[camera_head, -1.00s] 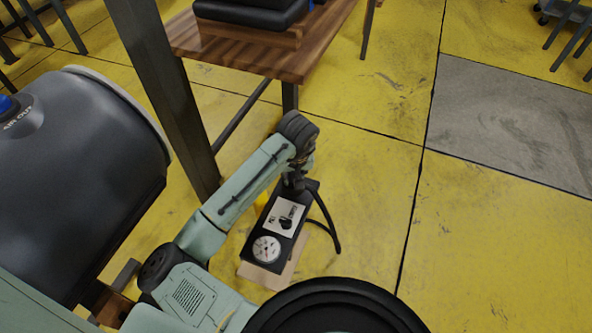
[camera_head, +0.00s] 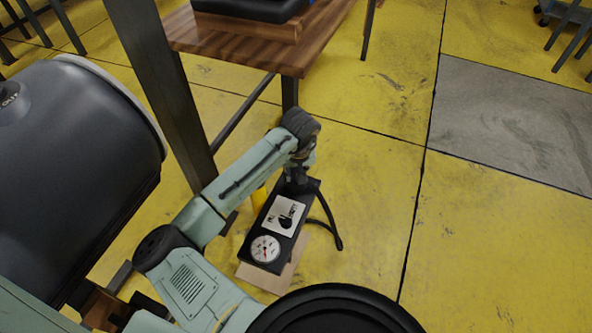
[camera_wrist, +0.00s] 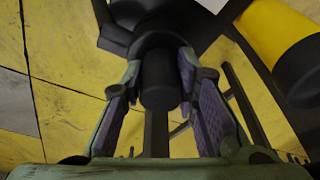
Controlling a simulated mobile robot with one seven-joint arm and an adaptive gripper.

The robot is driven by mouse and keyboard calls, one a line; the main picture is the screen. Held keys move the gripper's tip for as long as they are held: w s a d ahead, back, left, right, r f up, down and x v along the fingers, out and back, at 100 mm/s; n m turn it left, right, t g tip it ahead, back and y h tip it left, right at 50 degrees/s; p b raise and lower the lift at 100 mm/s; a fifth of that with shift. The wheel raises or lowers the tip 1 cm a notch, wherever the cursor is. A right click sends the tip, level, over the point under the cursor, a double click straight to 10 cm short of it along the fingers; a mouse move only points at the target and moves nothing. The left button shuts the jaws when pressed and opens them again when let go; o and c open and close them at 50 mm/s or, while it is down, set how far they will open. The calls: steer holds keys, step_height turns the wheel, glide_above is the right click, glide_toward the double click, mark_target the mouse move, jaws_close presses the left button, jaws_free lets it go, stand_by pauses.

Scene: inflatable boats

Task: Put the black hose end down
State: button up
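In the head view my gripper (camera_head: 298,178) points down at the far end of a black pump box (camera_head: 268,225) with a white label and a round gauge. A black hose (camera_head: 328,218) loops out to the right of the box. In the wrist view the black hose end (camera_wrist: 160,85) is a short dark cylinder between my two purple-padded fingers, which also show there (camera_wrist: 160,70). The fingertips appear to touch it on both sides. In the head view the wrist hides the hose end, and I cannot tell whether it touches the box.
The box is on a light board (camera_head: 262,279) on the yellow floor. The floor at right is clear.

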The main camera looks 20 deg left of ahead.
steer(key=o, duration=0.4)
steer(key=shift+r, duration=0.1)
